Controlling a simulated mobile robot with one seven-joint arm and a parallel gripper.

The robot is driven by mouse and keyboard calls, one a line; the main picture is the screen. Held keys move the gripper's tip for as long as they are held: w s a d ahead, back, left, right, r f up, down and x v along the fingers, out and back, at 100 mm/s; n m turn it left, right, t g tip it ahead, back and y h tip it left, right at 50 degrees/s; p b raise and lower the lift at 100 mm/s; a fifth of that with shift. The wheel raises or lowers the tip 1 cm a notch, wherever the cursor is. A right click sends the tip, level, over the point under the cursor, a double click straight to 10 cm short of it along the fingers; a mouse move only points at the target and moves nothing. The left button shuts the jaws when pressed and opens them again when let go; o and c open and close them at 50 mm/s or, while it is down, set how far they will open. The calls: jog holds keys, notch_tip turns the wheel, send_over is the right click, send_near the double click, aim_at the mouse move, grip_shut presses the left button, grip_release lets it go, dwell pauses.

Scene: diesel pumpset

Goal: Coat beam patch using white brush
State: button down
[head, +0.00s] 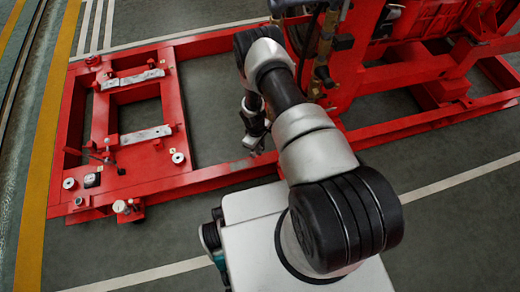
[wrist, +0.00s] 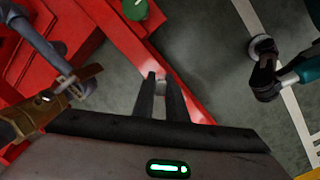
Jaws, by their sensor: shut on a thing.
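My gripper (head: 255,147) hangs over the near long beam (head: 215,177) of the red frame in the head view. In the wrist view my gripper (wrist: 160,80) points at the same red beam (wrist: 128,42), and its fingers are shut on a small whitish thing, seemingly the white brush (wrist: 160,88). Most of the brush is hidden by the fingers. A paler area on the beam, likely the beam patch (wrist: 149,71), shows just past the fingertips. I cannot tell whether the brush touches it.
The red frame's left end carries grey pads (head: 146,135) and small fittings (head: 178,157). A red upright with valves and hoses (head: 322,75) stands close right of my arm. In the wrist view a brown fitting (wrist: 45,103) is at left. The grey floor (head: 430,215) is clear.

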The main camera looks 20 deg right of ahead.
jog(key=shift+r+p, duration=0.6)
jog(key=shift+r, duration=0.7)
jog(key=shift+d, duration=0.1)
